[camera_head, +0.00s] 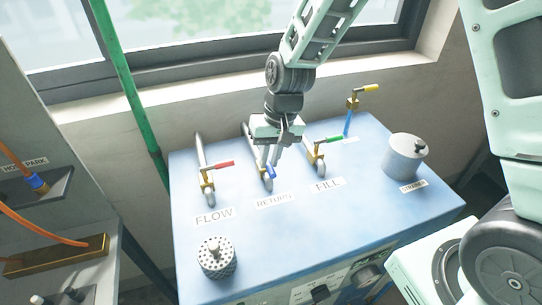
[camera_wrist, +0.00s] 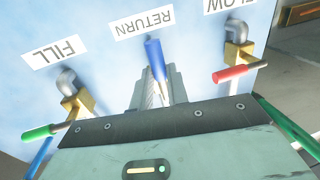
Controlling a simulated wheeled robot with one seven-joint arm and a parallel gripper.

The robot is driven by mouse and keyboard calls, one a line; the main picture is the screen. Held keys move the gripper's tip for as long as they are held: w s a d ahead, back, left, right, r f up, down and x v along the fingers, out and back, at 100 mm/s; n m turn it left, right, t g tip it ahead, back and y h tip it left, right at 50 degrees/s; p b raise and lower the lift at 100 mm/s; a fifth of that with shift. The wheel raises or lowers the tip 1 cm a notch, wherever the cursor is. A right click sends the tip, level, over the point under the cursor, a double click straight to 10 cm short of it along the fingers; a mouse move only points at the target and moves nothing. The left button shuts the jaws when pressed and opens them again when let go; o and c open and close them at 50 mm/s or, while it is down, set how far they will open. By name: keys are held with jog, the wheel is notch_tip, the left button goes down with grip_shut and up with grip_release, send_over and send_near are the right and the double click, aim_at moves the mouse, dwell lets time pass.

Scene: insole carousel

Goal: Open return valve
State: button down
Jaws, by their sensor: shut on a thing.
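The return valve's blue handle (camera_head: 271,171) shows on the blue cabinet top behind the RETURN label (camera_head: 274,201). My gripper (camera_head: 272,157) reaches down from above and is shut on this handle. In the wrist view the blue handle (camera_wrist: 154,56) sticks out past my gripper's fingers (camera_wrist: 152,88) toward the upside-down RETURN label (camera_wrist: 144,26). The fingers and the gripper body hide most of the valve body.
The red-handled flow valve (camera_head: 208,172) stands to the left and the green-handled fill valve (camera_head: 318,154) close to the right. A yellow-handled valve (camera_head: 354,101) is at the back right. A strainer pot (camera_head: 404,158) and a perforated cylinder (camera_head: 216,258) stand on the cabinet (camera_head: 330,225).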

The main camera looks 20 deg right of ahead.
jog(key=shift+w, duration=0.1)
dwell(0.3)
jog(key=c, duration=1.4)
grip_release()
jog(key=shift+o, duration=0.2)
jog(key=d+r+b, duration=0.2)
jog(key=d+r, duration=0.1)
jog(key=r, duration=1.4)
jog(key=shift+d+b, duration=0.2)
jog(key=shift+b, duration=0.2)
jog(key=s+a+f+n, duration=0.1)
jog(key=s+f+n, duration=0.1)
jog(key=s, duration=0.5)
jog(key=s+a+f+n+h, duration=0.1)
jog(key=s+a+f+n, duration=0.1)
jog(key=s, duration=0.6)
jog(key=s+a+f+n, duration=0.2)
jog(key=s+f, duration=0.3)
jog(key=s, duration=0.3)
jog(key=shift+s+a+f+n+h+b, duration=0.2)
jog(key=shift+n+h+b, duration=0.15)
jog(key=shift+n, duration=0.55)
